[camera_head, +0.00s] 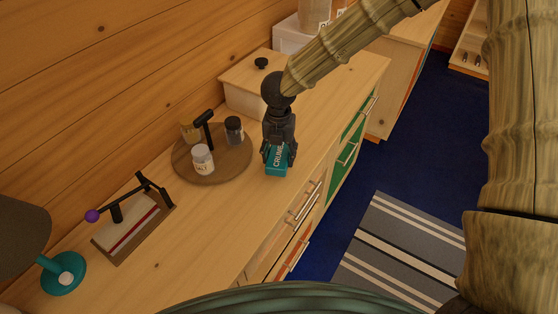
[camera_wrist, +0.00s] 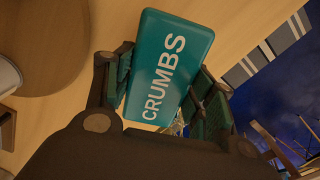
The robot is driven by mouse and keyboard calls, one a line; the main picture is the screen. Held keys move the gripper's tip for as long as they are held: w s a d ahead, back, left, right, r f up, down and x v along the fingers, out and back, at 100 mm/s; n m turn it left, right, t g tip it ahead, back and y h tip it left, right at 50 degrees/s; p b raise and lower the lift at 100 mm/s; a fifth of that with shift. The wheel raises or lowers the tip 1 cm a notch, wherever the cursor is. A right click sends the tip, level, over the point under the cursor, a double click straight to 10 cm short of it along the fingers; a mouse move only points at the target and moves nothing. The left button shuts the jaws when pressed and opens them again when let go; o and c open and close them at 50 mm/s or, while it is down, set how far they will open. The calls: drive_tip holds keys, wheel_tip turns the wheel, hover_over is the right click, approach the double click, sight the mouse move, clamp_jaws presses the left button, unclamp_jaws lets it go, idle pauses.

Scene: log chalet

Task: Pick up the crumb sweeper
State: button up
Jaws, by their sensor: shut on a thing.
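The crumb sweeper is a teal block with "CRUMBS" in white letters. In the head view the crumb sweeper (camera_head: 277,168) is at the counter's front part, right of the round board. In the wrist view the crumb sweeper (camera_wrist: 168,65) fills the upper middle, between the fingers. My gripper (camera_head: 278,153) points down and is shut on it, with a finger on each side; the fingers also show in the wrist view (camera_wrist: 165,90). Its upper part is hidden by the gripper in the head view. I cannot tell whether its underside touches the counter.
A round wooden board (camera_head: 230,172) holds a salt jar (camera_head: 203,160), a dark jar (camera_head: 234,130) and a yellowish one. A lidded wooden box (camera_head: 245,88) stands behind my gripper. The counter's front (camera_head: 215,250) is clear.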

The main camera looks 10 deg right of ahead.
drive_tip(key=s+a+r+b, duration=0.1)
drive_tip(key=s+b, duration=0.3)
drive_tip(key=s, duration=1.2)
drive_tip(key=shift+a+r, duration=0.4)
drive_tip(key=shift+r, duration=0.15)
drive_tip(key=o, duration=0.5)
drive_tip(key=shift+w, duration=0.1)
drive_tip(key=shift+c, duration=1.2)
